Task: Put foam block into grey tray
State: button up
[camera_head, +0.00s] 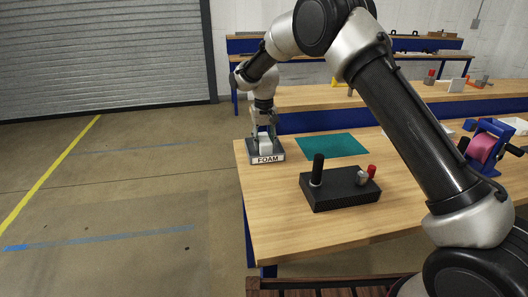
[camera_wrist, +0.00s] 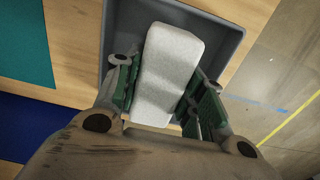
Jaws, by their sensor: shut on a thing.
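The white foam block (camera_wrist: 168,72) is between the green-padded fingers of my gripper (camera_wrist: 160,95) in the wrist view. The grey tray (camera_wrist: 228,40) lies beneath and around the block in that view. In the head view the grey tray (camera_head: 281,156) has a FOAM label and sits at the left edge of the table. My gripper (camera_head: 264,132) points down over the tray, with the white block (camera_head: 266,149) low at its fingertips. My gripper is shut on the block. Whether the block touches the tray floor I cannot tell.
A teal mat (camera_head: 332,146) lies right of the tray on the wooden table (camera_head: 280,205). A black fixture block (camera_head: 340,190) with an upright black peg and a red knob stands nearer. A blue holder with a pink roll (camera_head: 481,149) is at the right.

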jog(key=shift+f, duration=0.25)
jog(key=shift+f, duration=0.2)
dwell(0.3)
jog(key=o, duration=0.9)
jog(key=shift+c, duration=0.2)
notch_tip(320, 180, up, 12)
jog(key=shift+f, duration=0.1)
